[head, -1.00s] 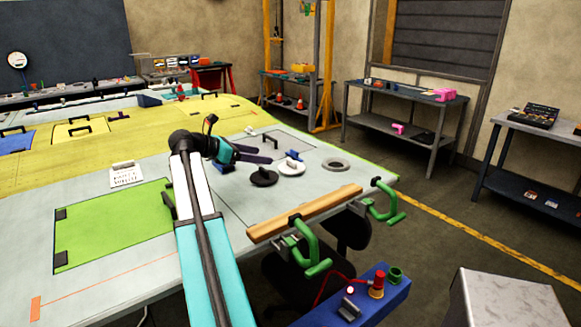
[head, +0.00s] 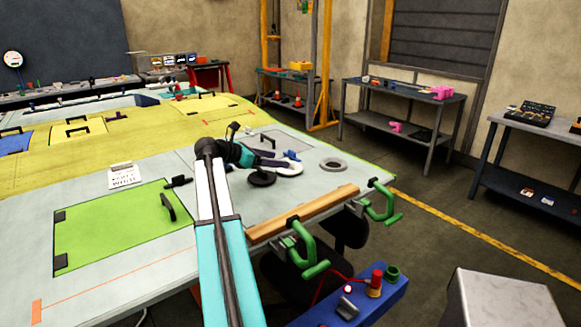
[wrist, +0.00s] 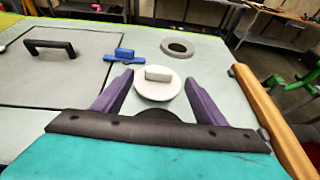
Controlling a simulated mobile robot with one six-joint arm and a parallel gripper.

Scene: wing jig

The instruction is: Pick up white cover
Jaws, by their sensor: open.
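The white cover (wrist: 152,90) is a round disc with a raised block handle (wrist: 158,73). It lies on the pale wing surface, and in the head view the white cover (head: 291,169) is partly hidden by my gripper. My gripper (wrist: 157,86) is open and empty in the wrist view, with one purple finger on each side of the cover. In the head view my gripper (head: 275,162) is low over the surface. I cannot tell whether the fingers touch the cover. A dark round cover (head: 262,179) lies just in front of the white one, largely hidden in the wrist view.
A blue piece (wrist: 122,55) lies just beyond the left finger. A grey ring (wrist: 179,47) lies behind the cover. A panel with a black handle (wrist: 50,46) is at left. A wooden bar (wrist: 268,115) with green clamps (head: 380,203) runs along the right edge.

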